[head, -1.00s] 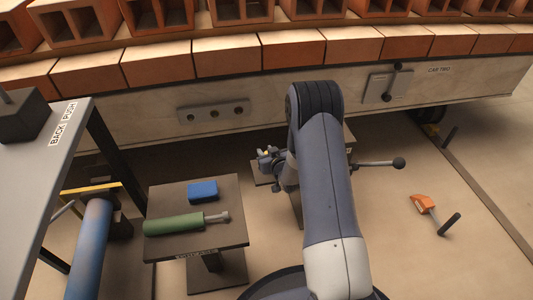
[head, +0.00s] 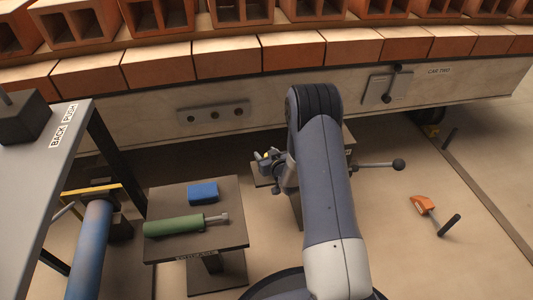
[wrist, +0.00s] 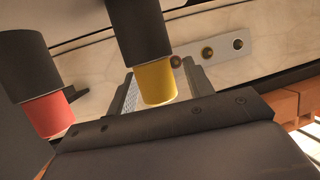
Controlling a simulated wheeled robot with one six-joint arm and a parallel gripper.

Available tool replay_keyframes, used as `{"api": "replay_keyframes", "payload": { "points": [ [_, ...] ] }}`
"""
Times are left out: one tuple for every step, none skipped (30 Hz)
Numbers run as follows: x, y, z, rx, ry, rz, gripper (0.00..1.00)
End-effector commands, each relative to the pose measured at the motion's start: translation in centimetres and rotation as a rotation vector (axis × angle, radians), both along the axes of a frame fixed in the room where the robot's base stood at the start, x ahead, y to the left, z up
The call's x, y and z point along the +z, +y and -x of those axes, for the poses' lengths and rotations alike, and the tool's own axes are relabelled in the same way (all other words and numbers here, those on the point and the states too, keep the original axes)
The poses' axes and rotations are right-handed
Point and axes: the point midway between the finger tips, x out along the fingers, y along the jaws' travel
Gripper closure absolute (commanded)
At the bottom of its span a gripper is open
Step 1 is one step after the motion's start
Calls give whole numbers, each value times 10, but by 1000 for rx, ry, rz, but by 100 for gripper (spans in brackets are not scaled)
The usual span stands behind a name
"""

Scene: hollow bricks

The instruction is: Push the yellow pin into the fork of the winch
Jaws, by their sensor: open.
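The yellow pin (wrist: 156,82) shows large in the wrist view, its upper part joined to a dark cylinder. It appears between the two fingers of my gripper (wrist: 160,70), which are open; I cannot tell whether they touch it. A red-ended dark cylinder (wrist: 47,115) is to its left. In the head view my gripper (head: 268,162) is small beside my arm, with a speck of yellow at it. A crank with a ball handle (head: 398,164), apparently the winch's, sticks out right of my arm. My arm hides most of the winch; I cannot make out its fork.
A small dark table (head: 230,232) carries a blue block (head: 203,192) and a green cylinder (head: 174,225). A grey shelf (head: 60,150) and a blue roller (head: 90,250) are at left. The brick-laden car (head: 300,100) spans the back. An orange-headed tool (head: 424,204) lies at right.

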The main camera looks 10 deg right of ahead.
Motion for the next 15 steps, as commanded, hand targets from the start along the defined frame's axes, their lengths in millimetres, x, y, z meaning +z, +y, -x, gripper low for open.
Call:
{"api": "replay_keyframes", "payload": {
  "points": [
    [2, 0, 0, 0, 1, 0, 51],
    [7, -2, 9, -2, 3, -1, 51],
    [11, -5, 18, -3, 4, -1, 51],
    [14, -6, 25, -3, 2, -2, 51],
    [16, -6, 32, -2, 5, -1, 51],
    [18, -6, 41, -2, 5, -1, 51],
    [20, -6, 48, -2, 4, -2, 51],
    [22, -7, 54, -2, 4, -2, 51],
    [23, -9, 62, -3, 4, 0, 51],
    [25, -10, 66, -3, 2, -1, 51],
    [26, -11, 72, -3, 2, -1, 51],
    [28, -12, 78, -3, 2, -1, 51],
    [29, -13, 82, -3, 1, -1, 51],
    [30, -14, 85, -3, 2, -1, 51],
    [32, -15, 90, -3, 1, -1, 51]
  ]
}}
